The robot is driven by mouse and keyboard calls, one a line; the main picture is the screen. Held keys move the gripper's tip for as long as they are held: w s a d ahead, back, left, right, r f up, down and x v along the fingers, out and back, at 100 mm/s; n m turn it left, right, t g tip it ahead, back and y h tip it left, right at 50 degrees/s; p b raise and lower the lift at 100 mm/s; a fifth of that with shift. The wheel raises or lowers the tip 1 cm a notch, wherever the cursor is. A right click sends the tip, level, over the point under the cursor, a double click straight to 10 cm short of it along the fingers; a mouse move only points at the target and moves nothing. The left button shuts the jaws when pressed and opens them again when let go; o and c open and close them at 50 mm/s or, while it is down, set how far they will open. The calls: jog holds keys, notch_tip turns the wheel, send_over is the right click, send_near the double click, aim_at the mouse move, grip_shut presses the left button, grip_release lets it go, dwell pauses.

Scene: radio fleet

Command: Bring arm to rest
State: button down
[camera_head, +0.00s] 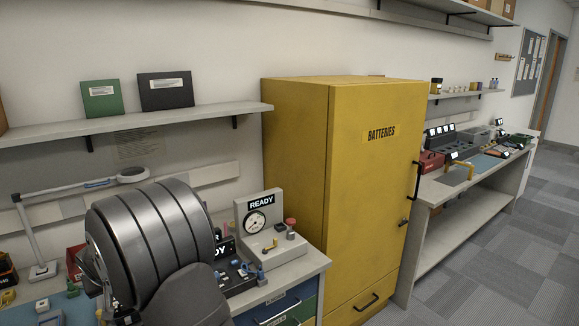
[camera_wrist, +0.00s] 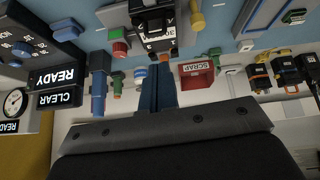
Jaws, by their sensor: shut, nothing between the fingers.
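My gripper (camera_wrist: 158,70) shows in the wrist view as two narrow blue fingers beyond a dark grey body. The fingers are together and nothing is visible between them. A dark device with an orange tip (camera_wrist: 160,40) is just past the fingertips in the picture; I cannot tell whether they touch. In the head view my arm's dark, banded links fill the lower left over the workbench (camera_head: 295,272), and they hide the gripper.
A red SCRAP bin (camera_wrist: 197,75) and READY and CLEAR signs (camera_wrist: 60,88) appear inverted in the wrist view. A gauge unit (camera_head: 262,228) stands right of my arm, before the yellow BATTERIES cabinet (camera_head: 370,190). A lamp (camera_head: 60,192) stands left. A shelf (camera_head: 130,122) runs above.

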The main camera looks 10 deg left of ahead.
jog(key=x, duration=0.3)
jog(key=shift+w+a+r, duration=0.15)
jog(key=shift+r, duration=0.05)
jog(key=f, duration=0.4)
jog(key=shift+d+f, duration=0.3)
jog(key=shift+f, duration=0.05)
jog(key=r, duration=0.1)
jog(key=w+a+r, duration=0.1)
jog(key=r, duration=0.1)
jog(key=w+a+r, duration=0.1)
jog(key=r, duration=0.1)
jog(key=shift+w+a, duration=0.15)
jog(key=shift+a, duration=0.1)
jog(key=shift+w+a+r, duration=0.3)
jog(key=shift+a, duration=0.05)
jog(key=c, duration=2.2)
grip_release()
